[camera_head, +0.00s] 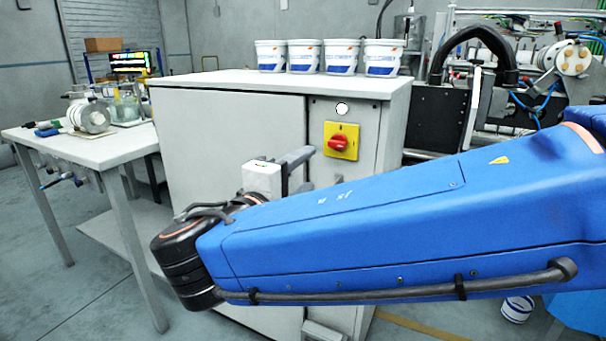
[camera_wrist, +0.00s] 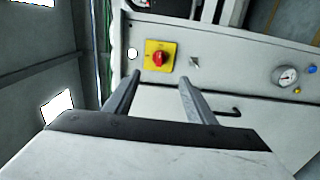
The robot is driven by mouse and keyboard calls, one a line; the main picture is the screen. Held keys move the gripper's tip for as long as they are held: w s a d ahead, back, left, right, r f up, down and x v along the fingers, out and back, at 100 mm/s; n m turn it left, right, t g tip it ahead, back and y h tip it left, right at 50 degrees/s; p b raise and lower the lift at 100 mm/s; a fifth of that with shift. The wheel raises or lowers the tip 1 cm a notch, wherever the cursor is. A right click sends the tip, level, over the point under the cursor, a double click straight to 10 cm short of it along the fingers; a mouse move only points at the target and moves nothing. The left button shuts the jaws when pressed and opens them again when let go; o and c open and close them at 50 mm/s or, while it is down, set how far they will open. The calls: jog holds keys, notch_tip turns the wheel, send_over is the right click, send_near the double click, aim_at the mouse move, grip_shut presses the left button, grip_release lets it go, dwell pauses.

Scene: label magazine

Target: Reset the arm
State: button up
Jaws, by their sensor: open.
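My blue arm reaches across the head view from the right. My gripper (camera_head: 297,166) is in front of the grey cabinet (camera_head: 228,130), with its fingers pointing toward the cabinet's front panel. In the wrist view my gripper (camera_wrist: 156,95) has its two grey fingers well apart, with nothing between them. The red rotary switch on a yellow plate (camera_head: 341,141) is on the panel, just beyond the fingers. The same switch (camera_wrist: 159,56) shows between and above the fingertips in the wrist view. I cannot tell the exact gap to the panel.
Several white buckets (camera_head: 340,57) stand in a row on the cabinet top. A white table (camera_head: 95,143) with reels and jars is at the left. Machinery (camera_head: 500,85) fills the back right. The wrist view shows a gauge (camera_wrist: 286,76) and a black handle (camera_wrist: 228,112). Open floor lies at lower left.

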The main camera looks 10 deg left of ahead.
dwell(0.3)
jog(key=w+d+f+m+g+h, duration=0.15)
jog(key=d+f+g, duration=0.35)
jog(key=d, duration=0.7)
jog(key=d+f+m+g, duration=0.35)
jog(key=d+f, duration=0.25)
jog(key=d, duration=0.6)
jog(key=s+d+f+m+g+y, duration=0.3)
jog(key=s+d+f+m+y, duration=0.4)
jog(key=s+d+f, duration=0.4)
jog(key=shift+s+f+m+g+y, duration=0.35)
jog(key=shift+s+f+m, duration=0.8)
jog(key=shift+s, duration=1.1)
jog(key=shift+d+f+n, duration=0.1)
jog(key=shift+f+n, duration=0.1)
jog(key=shift+n, duration=0.05)
